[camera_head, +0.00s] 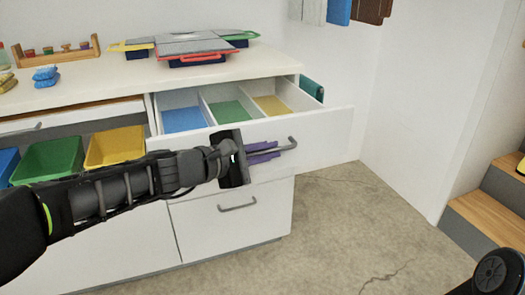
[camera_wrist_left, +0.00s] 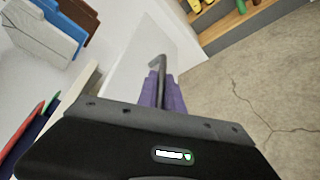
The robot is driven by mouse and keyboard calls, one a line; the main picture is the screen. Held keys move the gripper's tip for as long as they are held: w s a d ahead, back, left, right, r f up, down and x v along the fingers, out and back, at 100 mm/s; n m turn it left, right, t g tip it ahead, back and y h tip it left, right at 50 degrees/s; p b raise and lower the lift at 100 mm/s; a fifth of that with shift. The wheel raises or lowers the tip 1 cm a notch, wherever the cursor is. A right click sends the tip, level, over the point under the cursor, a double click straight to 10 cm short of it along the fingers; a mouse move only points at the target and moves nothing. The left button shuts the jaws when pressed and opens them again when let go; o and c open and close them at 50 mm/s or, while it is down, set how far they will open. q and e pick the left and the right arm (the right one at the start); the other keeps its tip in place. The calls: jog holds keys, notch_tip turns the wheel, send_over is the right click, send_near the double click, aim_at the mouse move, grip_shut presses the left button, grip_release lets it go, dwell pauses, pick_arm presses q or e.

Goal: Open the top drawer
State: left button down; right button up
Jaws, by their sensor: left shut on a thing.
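The top drawer (camera_head: 325,135) of the white cabinet is pulled out. Its inside shows sections with blue, green and yellow bottoms. The drawer's grey bar handle (camera_head: 291,141) is on its front. My left gripper (camera_head: 270,151), with purple fingers, is shut on the handle. In the left wrist view the purple fingers (camera_wrist_left: 172,95) sit around the handle (camera_wrist_left: 158,62), and the gripper body hides part of it. My right gripper is not in view.
A lower drawer with its own handle (camera_head: 238,204) is closed below. Green (camera_head: 50,160) and yellow (camera_head: 116,147) bins stand at the left. Folders (camera_head: 190,46) lie on the countertop (camera_head: 110,78). Wooden steps (camera_head: 490,215) are at the right. The floor (camera_head: 350,225) before the cabinet is clear.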

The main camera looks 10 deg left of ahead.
pick_arm(q)
jog(key=shift+f, duration=0.1)
jog(key=c, duration=1.8)
grip_release()
jog(key=shift+o, duration=0.2)
jog(key=shift+s, duration=0.15)
jog(key=p+v, duration=0.2)
jog(key=v, duration=0.5)
jog(key=shift+s+a, duration=0.2)
jog(key=shift+a, duration=0.05)
